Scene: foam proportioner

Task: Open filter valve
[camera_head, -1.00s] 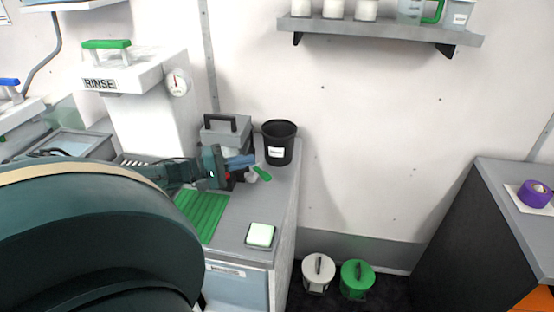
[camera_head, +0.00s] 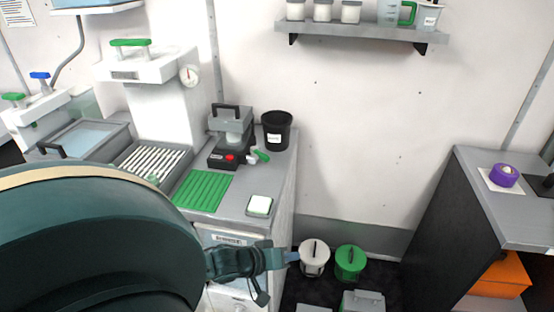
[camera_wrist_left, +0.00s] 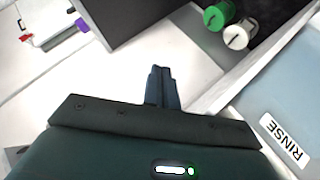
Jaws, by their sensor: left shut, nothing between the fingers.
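A small grey and black unit (camera_head: 228,150) with a black top handle and a red button stands at the back of the counter. A short green lever (camera_head: 261,155) sticks out at its right side; I cannot tell whether this is the filter valve or how far it is turned. Other green handles show at the left, one on top of the white tank (camera_head: 130,43). My left gripper (camera_head: 290,257) is shut and empty, low in front of the counter's drawers, well apart from the lever. Its closed fingers also show in the left wrist view (camera_wrist_left: 162,84). My right gripper is not in view.
A black bucket (camera_head: 277,132) stands beside the unit. A green ribbed mat (camera_head: 203,190) and a small pad (camera_head: 259,206) lie on the counter. White (camera_head: 314,258) and green (camera_head: 350,262) canisters stand on the floor near the gripper. A grey-topped cabinet (camera_head: 500,215) is at right.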

